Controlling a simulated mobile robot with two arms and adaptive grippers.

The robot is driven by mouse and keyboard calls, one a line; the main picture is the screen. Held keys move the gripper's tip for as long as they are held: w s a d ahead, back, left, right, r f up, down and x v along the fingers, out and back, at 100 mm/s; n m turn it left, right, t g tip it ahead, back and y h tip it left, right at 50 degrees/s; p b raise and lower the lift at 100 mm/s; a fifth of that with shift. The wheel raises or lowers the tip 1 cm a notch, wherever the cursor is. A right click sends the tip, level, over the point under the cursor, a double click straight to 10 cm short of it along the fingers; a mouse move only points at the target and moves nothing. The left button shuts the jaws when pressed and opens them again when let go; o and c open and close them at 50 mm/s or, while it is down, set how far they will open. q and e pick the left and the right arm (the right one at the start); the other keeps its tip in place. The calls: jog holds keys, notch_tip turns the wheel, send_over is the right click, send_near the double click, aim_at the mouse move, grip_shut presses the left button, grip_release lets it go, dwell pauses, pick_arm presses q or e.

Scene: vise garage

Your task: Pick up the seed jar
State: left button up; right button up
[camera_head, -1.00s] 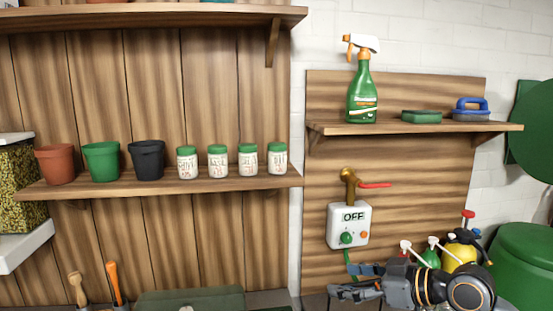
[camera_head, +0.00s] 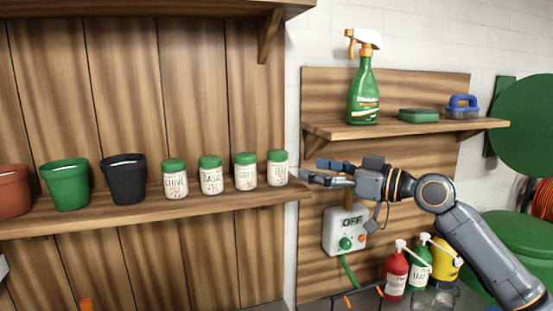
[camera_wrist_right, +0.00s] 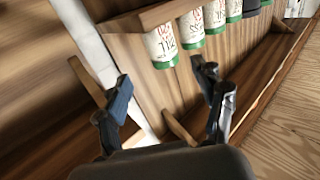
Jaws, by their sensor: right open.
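Several seed jars, white with green lids and written labels, stand upright in a row on the wooden shelf (camera_head: 225,208) in the head view. They are a chive jar (camera_head: 175,181), a basil jar (camera_head: 211,176), a third jar (camera_head: 246,172) and a rightmost jar (camera_head: 278,168). My right gripper (camera_head: 312,171) is open and empty, just right of the rightmost jar and apart from it. In the right wrist view, the jars appear upside down, with the rightmost jar (camera_wrist_right: 161,46) beyond the open fingers (camera_wrist_right: 167,88).
Black (camera_head: 123,180), green (camera_head: 66,185) and terracotta (camera_head: 12,190) pots stand left of the jars. A second shelf (camera_head: 405,128) holds a spray bottle (camera_head: 363,92), a sponge and a brush. An OFF switch box (camera_head: 344,231) and bottles (camera_head: 396,272) are below my right arm.

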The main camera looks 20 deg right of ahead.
aim_at(286, 167)
jog(key=p+x, duration=0.1)
jog(key=x, duration=0.2)
jog(key=shift+w+a+r, duration=0.1)
jog(key=shift+w+a, duration=0.05)
jog(key=shift+a, duration=0.05)
jog(key=p+x, duration=0.2)
jog(key=x, duration=0.1)
jog(key=shift+a, duration=0.1)
jog(key=p+x, duration=0.1)
jog(key=x, duration=0.2)
jog(key=shift+f+p, duration=0.35)
jog(key=shift+w+a, duration=0.1)
jog(key=shift+a, duration=0.05)
jog(key=shift+c, duration=0.2)
jog(key=c, duration=1.3)
pick_arm(q)
jog(key=r, duration=0.5)
jog(key=shift+s, duration=0.2)
pick_arm(e)
jog(key=shift+o, duration=0.2)
